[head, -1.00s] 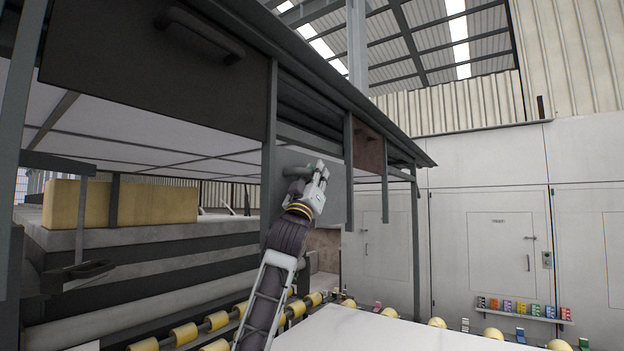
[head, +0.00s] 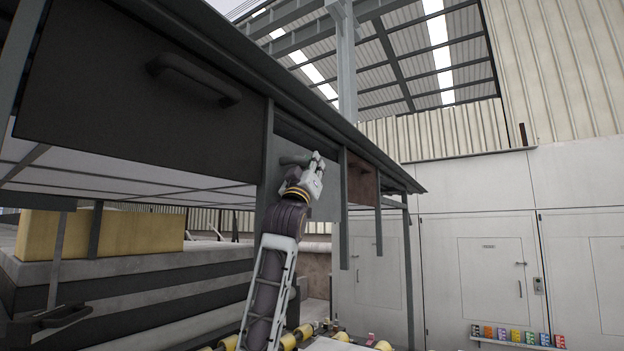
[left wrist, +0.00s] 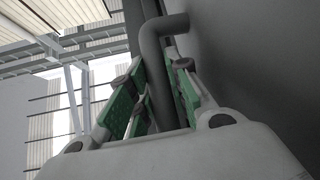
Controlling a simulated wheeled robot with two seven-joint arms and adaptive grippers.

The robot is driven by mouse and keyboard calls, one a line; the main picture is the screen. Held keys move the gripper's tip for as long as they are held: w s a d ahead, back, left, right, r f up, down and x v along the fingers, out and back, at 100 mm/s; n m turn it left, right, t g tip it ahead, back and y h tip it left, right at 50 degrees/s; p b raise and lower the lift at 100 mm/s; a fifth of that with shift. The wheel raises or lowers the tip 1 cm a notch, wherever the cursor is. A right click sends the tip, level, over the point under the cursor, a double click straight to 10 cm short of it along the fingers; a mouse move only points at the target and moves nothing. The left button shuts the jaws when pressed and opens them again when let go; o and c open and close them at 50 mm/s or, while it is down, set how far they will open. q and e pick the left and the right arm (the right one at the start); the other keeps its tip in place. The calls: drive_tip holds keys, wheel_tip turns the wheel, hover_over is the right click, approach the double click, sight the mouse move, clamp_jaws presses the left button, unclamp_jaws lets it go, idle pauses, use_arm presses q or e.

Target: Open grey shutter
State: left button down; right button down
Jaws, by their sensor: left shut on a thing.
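The grey shutter (head: 327,205) is the flat panel in the middle bay of the frame, between two dark posts in the head view. It sits high in the bay, with a narrow dark gap above it. My left gripper (head: 315,162) is at its upper part, shut on the shutter's handle (head: 293,160). In the left wrist view, the green-padded fingers (left wrist: 154,95) stand on both sides of the bent grey handle bar (left wrist: 158,60). My arm hides part of the shutter's left side. My right gripper is not in view.
A dark shutter with its own handle (head: 195,80) fills the left bay, and a small brown panel (head: 361,185) hangs right. A yellow block (head: 125,235) rests on a stone ledge at left. Yellow rollers (head: 290,340) lie below. White cabinet doors (head: 490,275) stand behind.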

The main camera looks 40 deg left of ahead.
sight(300, 157)
use_arm(q)
drive_tip(key=shift+h, duration=0.3)
wheel_tip(300, 157, up, 8)
drive_tip(key=shift+r, duration=0.1)
drive_tip(key=shift+s+r, duration=0.15)
drive_tip(key=shift+s, duration=0.05)
drive_tip(key=c, duration=1.3)
unclamp_jaws()
drive_tip(key=shift+w, duration=0.15)
drive_tip(key=shift+f, duration=0.25)
drive_tip(key=shift+v, duration=5.85)
